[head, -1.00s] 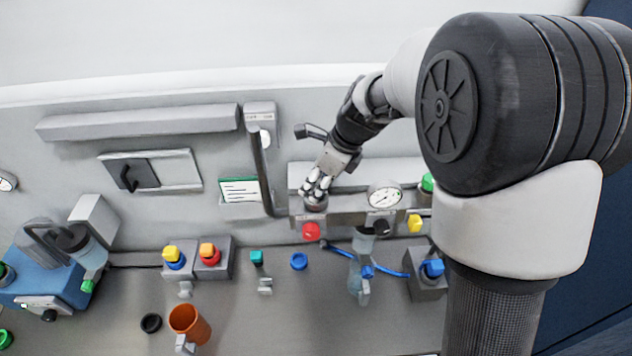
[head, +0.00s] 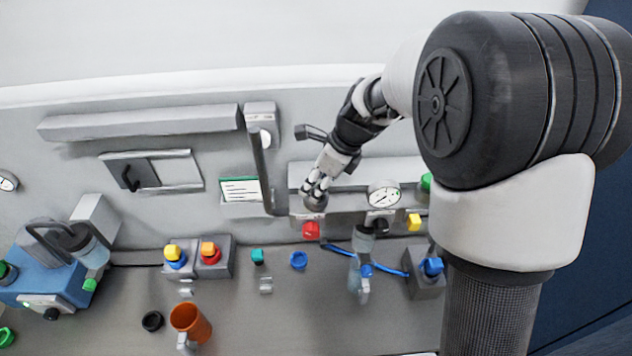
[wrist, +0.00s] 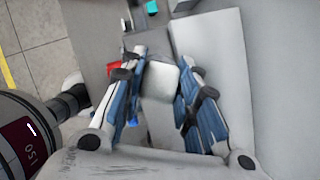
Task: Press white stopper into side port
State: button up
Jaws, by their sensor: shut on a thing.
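My gripper (head: 316,190) points down at the grey equipment block in the middle of the head view. In the wrist view my gripper (wrist: 162,92) has its two blue-padded fingers on either side of the white stopper (wrist: 160,79), shut on it. The stopper's pale, squarish face shows between the fingertips. In the head view the fingers cover most of it. A round grey fitting (head: 315,204) lies right under the fingertips; I cannot tell if it is the side port, or whether the stopper touches it or is seated.
A red knob (head: 311,230) sits just below the fingers. A gauge (head: 384,194) and yellow knob (head: 414,222) are to the right. A dark vertical bar (head: 262,172) stands close left. An orange mug (head: 190,324) and several coloured caps are on the bench.

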jog(key=shift+s+f, duration=0.25)
jog(key=shift+f, duration=0.15)
dwell(0.5)
jog(key=o, duration=1.1)
jog(key=shift+w, duration=0.1)
jog(key=shift+o, duration=0.2)
jog(key=shift+w+r, duration=0.1)
jog(key=shift+r, duration=0.1)
jog(key=shift+d+r, duration=0.15)
jog(key=shift+r, duration=0.15)
jog(key=v, duration=1.1)
jog(key=shift+d, duration=0.1)
